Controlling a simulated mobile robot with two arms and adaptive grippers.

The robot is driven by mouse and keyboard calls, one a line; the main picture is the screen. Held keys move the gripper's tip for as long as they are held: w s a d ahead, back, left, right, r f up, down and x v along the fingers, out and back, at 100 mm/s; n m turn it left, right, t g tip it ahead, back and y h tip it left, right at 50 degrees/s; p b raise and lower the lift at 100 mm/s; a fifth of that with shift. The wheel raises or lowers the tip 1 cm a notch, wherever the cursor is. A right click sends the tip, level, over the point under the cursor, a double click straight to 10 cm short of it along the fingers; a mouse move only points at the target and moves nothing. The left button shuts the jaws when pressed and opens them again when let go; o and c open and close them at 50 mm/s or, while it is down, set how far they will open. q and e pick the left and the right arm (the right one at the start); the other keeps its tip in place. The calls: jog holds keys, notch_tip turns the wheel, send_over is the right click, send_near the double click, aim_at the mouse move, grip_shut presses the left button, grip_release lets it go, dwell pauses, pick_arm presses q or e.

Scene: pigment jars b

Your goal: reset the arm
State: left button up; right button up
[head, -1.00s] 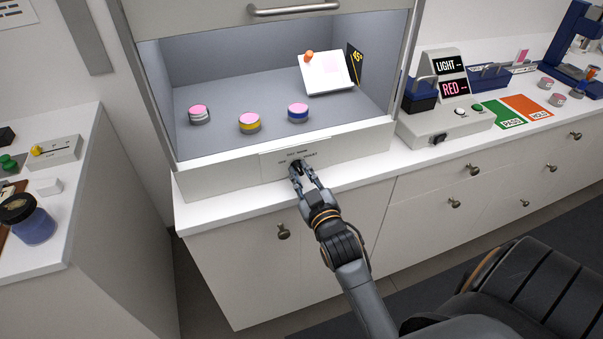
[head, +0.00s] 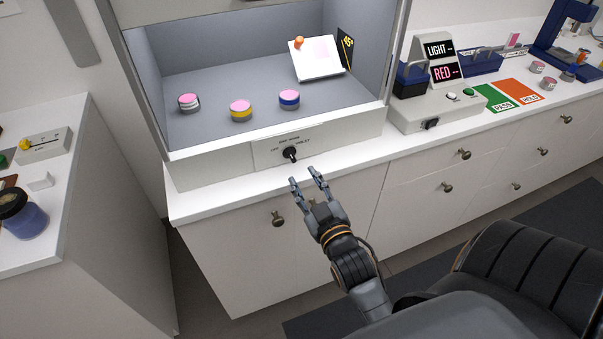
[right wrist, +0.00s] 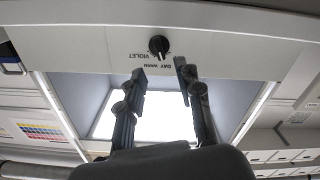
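My right gripper (head: 305,178) is open and empty in the head view. It is in front of the light booth's front panel (head: 350,137), just short of the black selector knob (head: 290,154) and apart from it. In the right wrist view my right gripper (right wrist: 159,72) shows two spread fingers, with the knob (right wrist: 158,46) beyond them on the panel, among labels that include DAY, WARM and VIOLET. My left gripper is not in view.
Inside the booth stand a white-banded jar (head: 189,103), a yellow-banded jar (head: 241,110) and a blue-banded jar (head: 289,99). A tilted white board (head: 318,60) stands behind them. The counter holds a control box (head: 435,110), a green PASS mat (head: 492,98) and an orange HOLD mat (head: 524,92).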

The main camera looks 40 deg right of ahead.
jog(key=shift+f, duration=0.1)
dwell(0.5)
jog(key=s+a+f+g+y, duration=0.3)
jog(key=s+a+f+g, duration=0.2)
jog(key=f+g, duration=0.25)
jog(key=s+a+f+g+y, duration=0.1)
jog(key=s+a+f+g, duration=0.15)
jog(key=s, duration=0.45)
jog(key=s+a+f+g+y, duration=0.1)
jog(key=s+a+f+g, duration=0.1)
jog(key=s+f+g, duration=0.3)
jog(key=s+f+n, duration=0.1)
jog(key=s+f, duration=0.1)
jog(key=f, duration=1.1)
jog(key=s+f, duration=0.2)
jog(key=f, duration=1)
jog(key=s+d+f+g, duration=0.1)
jog(key=s+d+f, duration=0.1)
jog(key=s+f, duration=1.3)
jog(key=shift+s+d+h, duration=0.3)
jog(key=shift+s, duration=0.25)
